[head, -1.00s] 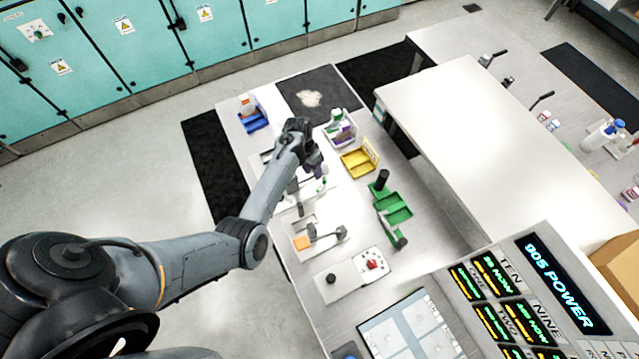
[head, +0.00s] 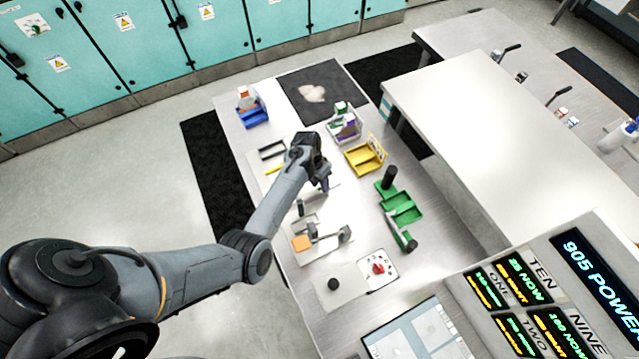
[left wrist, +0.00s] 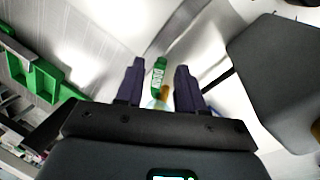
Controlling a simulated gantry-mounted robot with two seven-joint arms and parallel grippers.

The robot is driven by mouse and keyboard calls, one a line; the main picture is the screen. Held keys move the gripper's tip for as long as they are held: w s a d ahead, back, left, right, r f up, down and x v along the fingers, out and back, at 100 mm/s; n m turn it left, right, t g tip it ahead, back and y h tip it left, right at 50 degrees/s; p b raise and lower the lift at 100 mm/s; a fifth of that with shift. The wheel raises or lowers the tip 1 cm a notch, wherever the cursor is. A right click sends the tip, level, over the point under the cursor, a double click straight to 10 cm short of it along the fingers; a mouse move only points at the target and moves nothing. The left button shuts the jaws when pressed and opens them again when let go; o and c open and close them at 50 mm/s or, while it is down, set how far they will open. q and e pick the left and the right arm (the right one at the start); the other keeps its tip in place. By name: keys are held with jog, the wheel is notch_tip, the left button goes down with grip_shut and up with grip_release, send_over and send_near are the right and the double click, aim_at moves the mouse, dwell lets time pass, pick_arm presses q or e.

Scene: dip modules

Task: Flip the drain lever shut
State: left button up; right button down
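My left gripper (left wrist: 159,88) is open, with one dark finger on each side of the green piece in the picture; I see no clear contact.
Nearby on the bench are a yellow tray (head: 362,158), green trays (head: 402,207), a lever module with an orange square (head: 301,243), a panel with a red knob (head: 378,268) and a blue bin (head: 253,117). A display console (head: 540,290) stands at lower right.

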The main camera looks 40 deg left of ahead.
pick_arm(q)
jog(key=shift+c, duration=0.2)
grip_shut()
jog(key=shift+a+r+m+p, duration=0.15)
jog(key=shift+a+m+p, duration=0.15)
jog(key=shift+m+p, duration=0.15)
jog(key=shift+o, duration=0.2)
grip_release()
